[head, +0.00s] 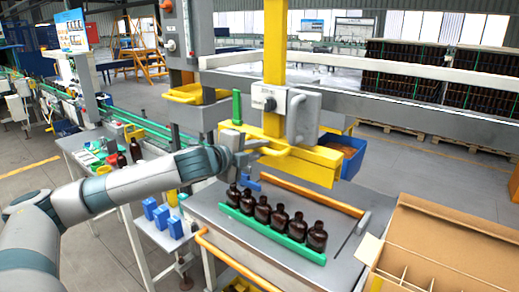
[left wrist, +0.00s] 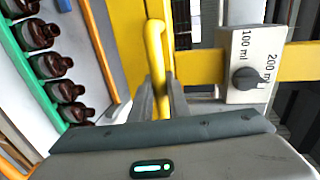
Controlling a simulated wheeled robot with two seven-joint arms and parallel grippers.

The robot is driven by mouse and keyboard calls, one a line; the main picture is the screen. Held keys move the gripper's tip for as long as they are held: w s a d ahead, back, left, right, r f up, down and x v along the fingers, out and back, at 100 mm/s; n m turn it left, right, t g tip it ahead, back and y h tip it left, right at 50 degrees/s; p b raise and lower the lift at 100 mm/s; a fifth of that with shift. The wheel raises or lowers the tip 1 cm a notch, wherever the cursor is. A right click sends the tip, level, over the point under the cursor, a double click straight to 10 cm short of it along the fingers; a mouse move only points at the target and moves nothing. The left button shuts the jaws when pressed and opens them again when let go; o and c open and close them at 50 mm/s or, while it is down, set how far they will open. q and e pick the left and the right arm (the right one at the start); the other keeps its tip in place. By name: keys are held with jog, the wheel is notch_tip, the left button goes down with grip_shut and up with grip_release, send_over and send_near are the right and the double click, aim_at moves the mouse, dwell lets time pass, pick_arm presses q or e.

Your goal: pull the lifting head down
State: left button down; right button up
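The yellow lifting head (head: 312,163) hangs on a yellow upright column (head: 274,50), above and behind a row of brown bottles (head: 279,224). A grey box with a knob (head: 268,103) is fixed at the head; in the left wrist view this dial (left wrist: 250,75) reads 100 ml and 200 ml. A yellow bar handle (left wrist: 155,50) sticks out from the head. My left gripper (head: 256,153) is at this handle, and in the left wrist view its fingers (left wrist: 160,92) close on both sides of it. My right gripper is in no view.
The bottles stand along a green rail (head: 268,236) on a grey table, with orange rails (head: 312,195) around. An open cardboard box (head: 445,235) with dividers is at the lower right. A blue bin (head: 352,160) is behind the head. Blue blocks (head: 160,215) are on a left side shelf.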

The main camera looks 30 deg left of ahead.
pick_arm(q)
jog(key=shift+f, duration=0.15)
notch_tip(320, 180, down, 18)
jog(key=b, duration=1)
jog(key=shift+b, duration=0.35)
jog(key=c, duration=1.8)
grip_release()
jog(key=shift+o, duration=0.4)
jog(key=shift+r, duration=0.25)
jog(key=shift+s, duration=0.15)
